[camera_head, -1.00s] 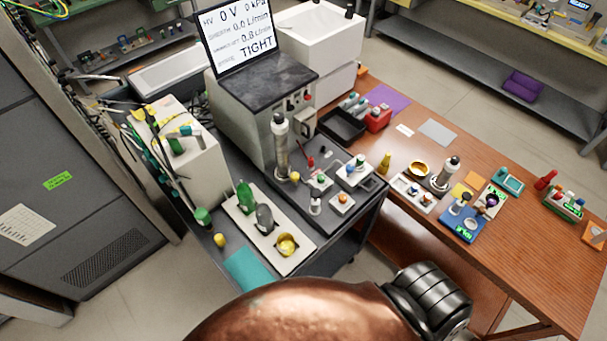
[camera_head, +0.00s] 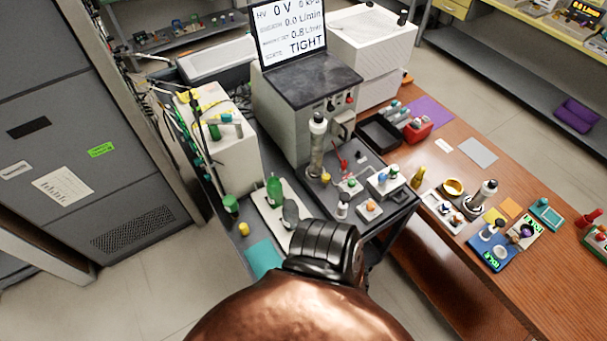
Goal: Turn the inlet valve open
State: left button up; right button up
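The inlet valve is not clear at this size. A small red-handled part (camera_head: 341,161) stands on the dark cart beside a clear upright column with a metal cap (camera_head: 317,150). Small white blocks with coloured knobs stand near it, one with blue and green knobs (camera_head: 387,181) and one with an orange knob (camera_head: 369,209). A copper-coloured link of my arm (camera_head: 300,312) with a black ribbed joint (camera_head: 325,248) rises from the bottom edge in front of the cart. No gripper fingers show, so both grippers are out of view.
A grey box (camera_head: 290,105) with a screen reading "TIGHT" (camera_head: 290,32) stands behind the column. A white tray (camera_head: 268,212) holds a green bottle (camera_head: 274,190), partly hidden by my arm. A wooden table (camera_head: 540,290) with small apparatus lies right.

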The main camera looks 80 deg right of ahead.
aim_at(352, 182)
jog(key=u, duration=0.45)
jog(key=k, duration=0.9)
jog(key=z, duration=0.85)
